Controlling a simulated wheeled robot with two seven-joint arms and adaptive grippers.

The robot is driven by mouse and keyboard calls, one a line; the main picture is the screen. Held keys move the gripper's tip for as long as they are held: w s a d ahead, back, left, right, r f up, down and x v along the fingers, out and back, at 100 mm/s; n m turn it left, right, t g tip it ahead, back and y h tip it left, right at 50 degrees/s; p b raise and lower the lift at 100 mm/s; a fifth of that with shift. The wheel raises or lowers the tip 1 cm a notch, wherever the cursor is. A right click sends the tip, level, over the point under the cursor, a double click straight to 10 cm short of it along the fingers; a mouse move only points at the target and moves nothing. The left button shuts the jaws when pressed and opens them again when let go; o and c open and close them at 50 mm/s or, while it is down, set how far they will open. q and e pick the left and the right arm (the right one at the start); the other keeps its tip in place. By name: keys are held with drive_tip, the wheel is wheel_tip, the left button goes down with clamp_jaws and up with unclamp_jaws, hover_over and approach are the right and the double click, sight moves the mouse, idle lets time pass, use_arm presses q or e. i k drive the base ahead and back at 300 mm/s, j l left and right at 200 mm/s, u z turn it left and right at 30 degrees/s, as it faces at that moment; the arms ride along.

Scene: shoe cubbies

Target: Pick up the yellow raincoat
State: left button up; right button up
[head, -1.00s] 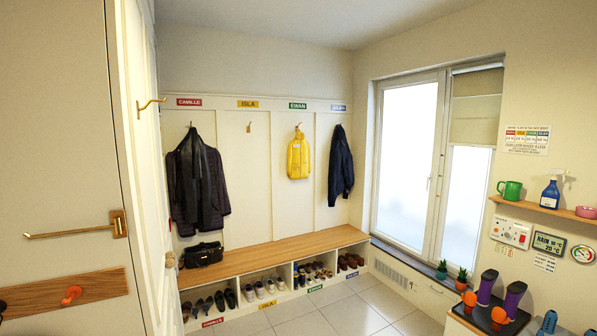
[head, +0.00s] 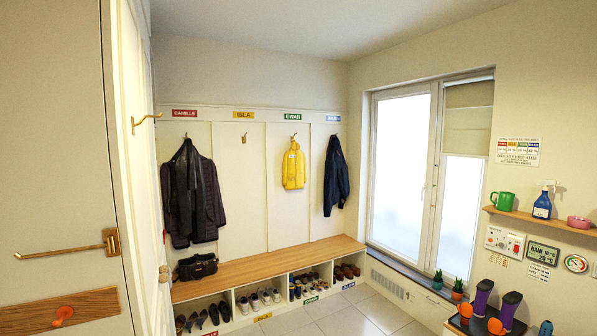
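The yellow raincoat (head: 294,167) hangs on a hook on the back wall under the green EWAN label (head: 293,117). It hangs clear above the wooden bench, between the bare panel under ISLA and the dark blue jacket. Neither of my grippers shows in the head view, so their states cannot be seen.
A dark coat (head: 192,197) hangs at left and a navy jacket (head: 336,176) at right. A bench (head: 265,262) with shoe cubbies runs below; a black bag (head: 197,267) sits on it. An open door (head: 62,150) fills the left. Tiled floor (head: 350,318) is clear.

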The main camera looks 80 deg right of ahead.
sight(294, 160)
drive_tip(key=z, duration=0.5)
drive_tip(key=i+l+z, duration=0.1)
drive_tip(key=l+z, duration=0.15)
drive_tip(key=l, duration=0.15)
drive_tip(key=i+l+z, duration=0.1)
drive_tip(key=l+z, duration=0.15)
drive_tip(key=i+l+z, duration=0.2)
drive_tip(key=l, duration=0.25)
drive_tip(key=i+l+z, duration=0.45)
drive_tip(key=l+z, duration=0.25)
drive_tip(key=i+l+z, duration=0.15)
drive_tip(key=z, duration=0.3)
drive_tip(key=i+l+z, duration=0.15)
drive_tip(key=i+z, duration=0.15)
drive_tip(key=i, duration=0.15)
drive_tip(key=i+z, duration=0.3)
drive_tip(key=i, duration=1.2)
drive_tip(key=i+l, duration=0.1)
drive_tip(key=i, duration=0.95)
drive_tip(key=i+u, duration=0.1)
drive_tip(key=i, duration=0.95)
drive_tip(key=l, duration=0.1)
